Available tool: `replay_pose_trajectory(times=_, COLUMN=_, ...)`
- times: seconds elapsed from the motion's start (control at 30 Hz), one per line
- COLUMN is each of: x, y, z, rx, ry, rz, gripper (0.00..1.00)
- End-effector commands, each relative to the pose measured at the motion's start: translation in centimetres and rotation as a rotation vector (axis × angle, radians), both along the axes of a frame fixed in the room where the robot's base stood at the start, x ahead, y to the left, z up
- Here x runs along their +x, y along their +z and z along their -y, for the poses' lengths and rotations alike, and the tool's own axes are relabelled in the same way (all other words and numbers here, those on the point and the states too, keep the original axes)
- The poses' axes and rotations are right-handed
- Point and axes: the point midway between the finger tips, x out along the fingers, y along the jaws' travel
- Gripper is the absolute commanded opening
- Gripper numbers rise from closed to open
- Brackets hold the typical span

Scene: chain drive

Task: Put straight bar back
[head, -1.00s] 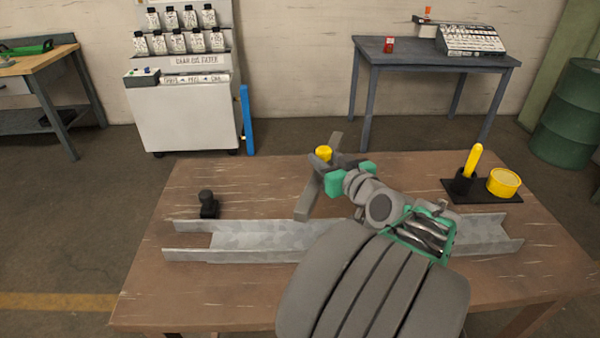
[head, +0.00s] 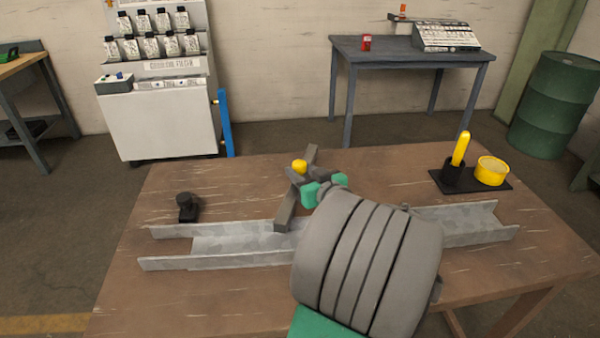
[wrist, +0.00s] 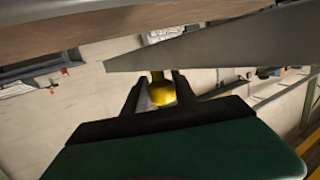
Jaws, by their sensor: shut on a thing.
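A grey straight bar (head: 286,210) with a yellow knob (head: 299,166) is held over the wooden table, tilted in the picture. Its near end overlaps the far wall of the steel channel (head: 220,244); I cannot tell whether they touch. My gripper (head: 308,188), with green parts, is shut at the bar near the knob. My arm hides its back part and the middle of the channel. In the wrist view the yellow knob (wrist: 161,92) shows between my dark fingers, and a grey length of metal (wrist: 210,55) crosses above it.
A black fitting (head: 187,208) stands at the table's left. A black tray (head: 472,181) with a yellow-handled tool (head: 460,150) and a yellow cup (head: 492,171) is at the right. The back left of the table (head: 220,185) is clear. A blue bar (head: 225,122) stands beside the white cabinet (head: 160,120).

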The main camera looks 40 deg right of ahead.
Motion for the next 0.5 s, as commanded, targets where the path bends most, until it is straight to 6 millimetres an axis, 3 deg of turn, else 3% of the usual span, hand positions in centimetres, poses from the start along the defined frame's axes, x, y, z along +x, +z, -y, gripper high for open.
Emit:
replay_pose_trajectory(times=0.43, x=0.03, y=-0.73, z=0.03, rx=-0.004, ry=0.001, rz=0.004, gripper=0.0)
replay_pose_trajectory(times=0.47, x=-0.01, y=-0.88, z=-0.01, rx=0.0, ry=0.0, rz=0.0, gripper=0.36)
replay_pose_trajectory(times=0.5, x=-0.01, y=-0.85, z=0.0, rx=0.0, ry=0.0, rz=-0.001, gripper=0.39)
